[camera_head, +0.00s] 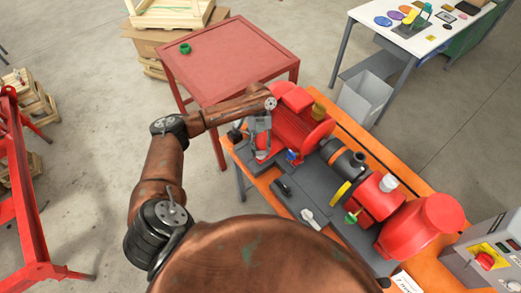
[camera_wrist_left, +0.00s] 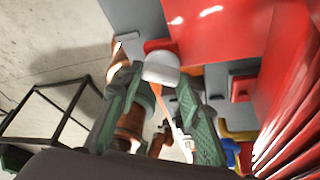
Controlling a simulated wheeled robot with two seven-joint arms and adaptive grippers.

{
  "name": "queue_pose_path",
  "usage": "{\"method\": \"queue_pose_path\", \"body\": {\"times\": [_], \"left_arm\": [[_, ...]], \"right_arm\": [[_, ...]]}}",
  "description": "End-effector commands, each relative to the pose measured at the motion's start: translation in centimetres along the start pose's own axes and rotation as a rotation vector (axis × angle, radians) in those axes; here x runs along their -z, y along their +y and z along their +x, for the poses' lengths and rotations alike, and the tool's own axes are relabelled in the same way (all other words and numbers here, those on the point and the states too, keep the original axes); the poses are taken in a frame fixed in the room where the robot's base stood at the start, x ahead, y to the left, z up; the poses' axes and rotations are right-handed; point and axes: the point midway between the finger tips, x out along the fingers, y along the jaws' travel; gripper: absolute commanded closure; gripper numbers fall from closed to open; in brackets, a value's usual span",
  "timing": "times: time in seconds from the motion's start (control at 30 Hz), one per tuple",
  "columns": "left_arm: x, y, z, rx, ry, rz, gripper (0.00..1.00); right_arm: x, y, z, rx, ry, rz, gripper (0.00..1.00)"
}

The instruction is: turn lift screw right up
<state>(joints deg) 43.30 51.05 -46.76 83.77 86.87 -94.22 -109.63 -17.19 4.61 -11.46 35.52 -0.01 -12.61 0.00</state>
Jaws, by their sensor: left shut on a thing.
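My left gripper (camera_head: 262,148) reaches down at the far left corner of the pump skid, beside the red finned motor (camera_head: 300,125). In the left wrist view its green-padded fingers (camera_wrist_left: 160,92) stand on either side of a light grey rounded head (camera_wrist_left: 161,66), which appears to be the lift screw. The gripper is shut on this head. A small red block (camera_wrist_left: 160,45) sits right behind it, next to the red motor (camera_wrist_left: 215,40). In the head view the screw is hidden by the gripper. My right gripper is in neither view.
The orange skid bench (camera_head: 375,145) carries a black coupling, a red pump (camera_head: 420,230) and a white-handled tool (camera_head: 310,218). A control box (camera_head: 488,258) stands at the right. A red table (camera_head: 230,60) with a green ring (camera_head: 185,48) stands behind.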

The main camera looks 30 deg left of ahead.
Motion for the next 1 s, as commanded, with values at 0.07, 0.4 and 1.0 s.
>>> {"method": "queue_pose_path", "body": {"times": [0.07,0.4,1.0], "left_arm": [[-0.21,-0.01,-0.18,0.000,-0.007,0.003,0.91],[-0.20,-0.01,-0.21,0.000,-0.007,0.004,0.66],[-0.07,-0.06,-0.64,0.000,-0.003,0.004,0.49]], "right_arm": [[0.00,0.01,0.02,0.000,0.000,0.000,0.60],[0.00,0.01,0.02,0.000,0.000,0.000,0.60],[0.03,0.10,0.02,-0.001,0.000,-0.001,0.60]]}}
